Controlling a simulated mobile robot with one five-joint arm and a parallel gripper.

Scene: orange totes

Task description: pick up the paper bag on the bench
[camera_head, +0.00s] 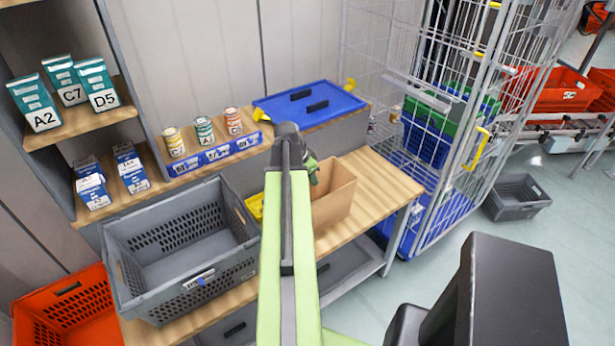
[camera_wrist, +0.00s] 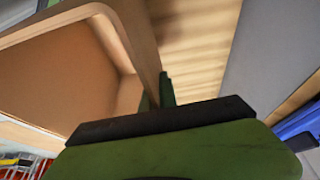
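The paper bag (camera_head: 338,200) is brown, open at the top, and stands on the wooden bench (camera_head: 378,187), right of the grey crate. My gripper (camera_head: 313,170) is at the bag's upper back-left edge, partly hidden by my green arm. In the wrist view the bag's open inside (camera_wrist: 62,75) fills the left, and one of its walls runs down to my gripper (camera_wrist: 157,97). A dark green fingertip shows just right of this wall and a bit of green left of it. The rest of the fingers is hidden, so I cannot tell whether they press on the wall.
A grey crate (camera_head: 130,284) stands left of the bag and a small yellow bin (camera_head: 255,206) is partly hidden behind my arm. Cans and a blue lid (camera_head: 345,99) are on the raised ledge behind. A wire cage trolley (camera_head: 476,120) stands right of the bench.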

